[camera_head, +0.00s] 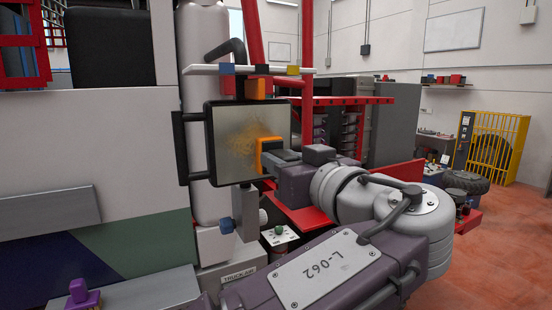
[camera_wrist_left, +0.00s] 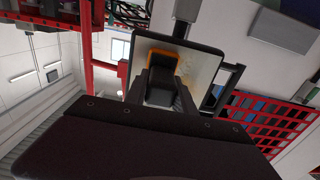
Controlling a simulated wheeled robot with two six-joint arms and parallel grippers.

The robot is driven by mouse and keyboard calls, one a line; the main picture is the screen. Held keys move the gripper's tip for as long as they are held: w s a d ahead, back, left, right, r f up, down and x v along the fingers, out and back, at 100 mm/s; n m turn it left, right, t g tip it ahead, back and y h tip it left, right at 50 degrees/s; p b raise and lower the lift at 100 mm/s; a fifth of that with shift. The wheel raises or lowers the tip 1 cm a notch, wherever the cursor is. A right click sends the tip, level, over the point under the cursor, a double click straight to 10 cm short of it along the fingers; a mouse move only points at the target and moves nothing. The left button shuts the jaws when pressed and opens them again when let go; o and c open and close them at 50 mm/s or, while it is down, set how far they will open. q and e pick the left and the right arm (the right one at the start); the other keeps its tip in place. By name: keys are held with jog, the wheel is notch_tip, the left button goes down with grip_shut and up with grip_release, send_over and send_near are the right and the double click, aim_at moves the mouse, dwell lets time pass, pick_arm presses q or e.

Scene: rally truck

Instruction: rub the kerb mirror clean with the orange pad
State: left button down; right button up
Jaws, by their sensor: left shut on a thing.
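The kerb mirror (camera_head: 222,165) is a square glass in a black frame on the side of the truck. A brownish-yellow smear (camera_head: 232,142) covers the middle of its glass. My left gripper (camera_head: 272,157) is shut on the orange pad (camera_head: 262,144), which is over the lower right part of the glass. I cannot tell whether the pad touches the glass. In the left wrist view the mirror glass (camera_wrist_left: 206,70) shows beyond the jaws, with the orange pad (camera_wrist_left: 176,50) between their tips. The jaws hide part of the pad. My right gripper is not in view.
Red shelving (camera_head: 350,101) and a yellow cage (camera_head: 498,145) stand farther right. Open red floor (camera_head: 500,250) lies at the right.

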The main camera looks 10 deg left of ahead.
pick_arm(q)
jog(key=shift+w+d+r+p, duration=0.2)
jog(key=shift+w+d+p, duration=0.1)
jog(key=shift+d+p, duration=0.25)
jog(key=shift+w+d, duration=0.45)
jog(key=shift+d, duration=0.1)
jog(key=a+b, duration=0.1)
jog(key=s+r+b, duration=0.1)
jog(key=shift+s+a+r+b, duration=0.1)
jog(key=shift+a+r+b, duration=0.1)
jog(key=shift+a+b, duration=0.2)
jog(key=shift+s+a+r, duration=0.1)
jog(key=shift+s+a, duration=0.1)
jog(key=shift+a, duration=0.1)
jog(key=shift+s+a+r, duration=0.15)
jog(key=shift+a, duration=0.05)
jog(key=shift+s+a+f+b, duration=0.3)
jog(key=shift+a+b, duration=0.15)
jog(key=shift+b, duration=0.35)
jog(key=shift+s+a+r+b, duration=0.25)
jog(key=shift+s+a+r, duration=0.3)
jog(key=shift+a, duration=0.35)
jog(key=shift+s+a+r+b, duration=0.25)
jog(key=shift+s+a+r, duration=0.15)
jog(key=shift+s+a, duration=0.4)
jog(key=shift+s+a+r+b, duration=0.25)
jog(key=shift+s+a+r, duration=0.2)
jog(key=shift+a, duration=0.55)
